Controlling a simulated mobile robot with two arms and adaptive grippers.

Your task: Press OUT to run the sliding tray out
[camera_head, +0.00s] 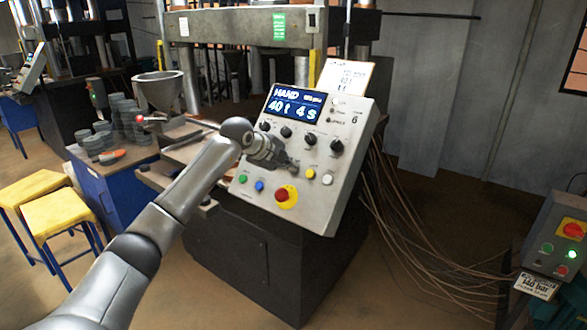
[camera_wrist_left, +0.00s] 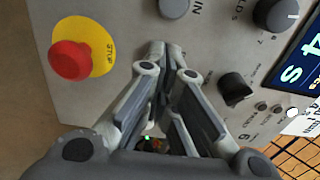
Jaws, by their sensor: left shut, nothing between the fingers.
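A tilted grey control panel (camera_head: 335,120) faces me in the head view, with a lit screen (camera_head: 297,104) at its top. My left gripper (camera_head: 293,168) reaches over the panel's middle. In the left wrist view the gripper (camera_wrist_left: 160,45) points at the panel between a grey button (camera_wrist_left: 173,7) by the lettering IN and a black knob (camera_wrist_left: 236,88). I see no OUT lettering; the fingers hide part of the panel. Contact cannot be told. My right gripper is not in view.
Green (camera_head: 243,178), blue (camera_head: 259,186), yellow (camera_head: 310,173) and white (camera_head: 327,178) buttons line the panel's lower part. Yellow stools (camera_head: 60,212) and a blue bench with stacked discs (camera_head: 100,142) stand left. Cables (camera_head: 390,215) hang right of the panel, towards a grey box (camera_head: 560,235).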

